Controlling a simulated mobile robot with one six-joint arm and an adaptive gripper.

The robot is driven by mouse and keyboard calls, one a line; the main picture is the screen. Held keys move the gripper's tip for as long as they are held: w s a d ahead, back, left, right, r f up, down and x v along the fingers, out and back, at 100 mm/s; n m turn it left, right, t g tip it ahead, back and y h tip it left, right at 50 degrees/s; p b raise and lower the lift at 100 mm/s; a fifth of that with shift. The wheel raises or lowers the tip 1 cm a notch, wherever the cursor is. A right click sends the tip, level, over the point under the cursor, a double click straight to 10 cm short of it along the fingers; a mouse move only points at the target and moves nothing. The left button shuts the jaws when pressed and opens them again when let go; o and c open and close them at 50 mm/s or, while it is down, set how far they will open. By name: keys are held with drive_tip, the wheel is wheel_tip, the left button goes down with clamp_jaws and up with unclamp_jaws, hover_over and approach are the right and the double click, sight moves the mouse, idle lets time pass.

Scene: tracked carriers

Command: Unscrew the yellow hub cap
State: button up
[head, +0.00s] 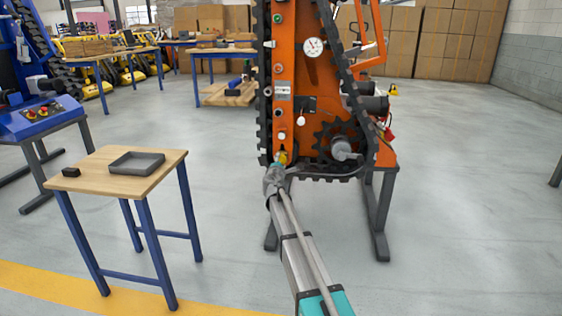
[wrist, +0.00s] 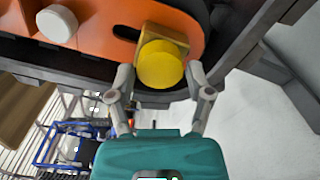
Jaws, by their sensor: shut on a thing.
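The yellow hub cap (wrist: 161,64) is a round disc in the wrist view, in front of a brass-coloured square block (wrist: 176,36) on the orange carrier plate (wrist: 100,18). My gripper (wrist: 158,78) has one finger on each side of the cap and is shut on it. In the head view my gripper (head: 275,176) reaches the lower left of the upright orange tracked carrier (head: 300,75). A small bit of yellow (head: 283,157) shows just above it there. The gripper hides most of the cap in that view.
A small wooden table (head: 100,173) with a grey tray (head: 137,162) and a black block (head: 71,172) stands at the left. A toothed sprocket (head: 338,140) and the black track flank the carrier plate. The floor to the right is clear.

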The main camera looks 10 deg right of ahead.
drive_tip(key=shift+n, duration=4.1)
drive_tip(key=shift+w, duration=0.1)
drive_tip(key=shift+n, duration=4.9)
drive_tip(key=shift+n, duration=0.3)
drive_tip(key=n, duration=0.9)
